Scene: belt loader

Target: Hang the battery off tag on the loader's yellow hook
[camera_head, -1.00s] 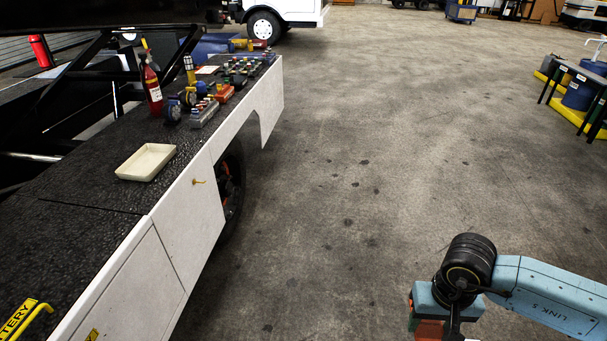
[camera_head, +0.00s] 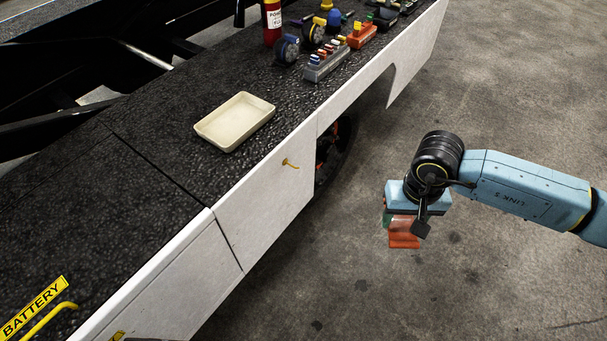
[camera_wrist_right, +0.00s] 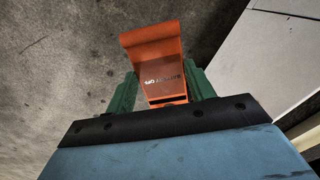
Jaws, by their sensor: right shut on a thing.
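The orange battery off tag (camera_wrist_right: 160,70) is held between the green fingers of my right gripper (camera_wrist_right: 152,92) in the right wrist view. In the head view the tag (camera_head: 403,232) hangs below my right gripper (camera_head: 402,217), over the open floor to the right of the loader. My left gripper is not in view.
The beige tray (camera_head: 235,121) lies on the loader's black deck (camera_head: 140,190). Small devices and a red extinguisher (camera_head: 272,22) stand farther back on it. A yellow handle (camera_head: 48,322) beside a BATTERY label is at lower left. The concrete floor (camera_head: 480,280) is clear.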

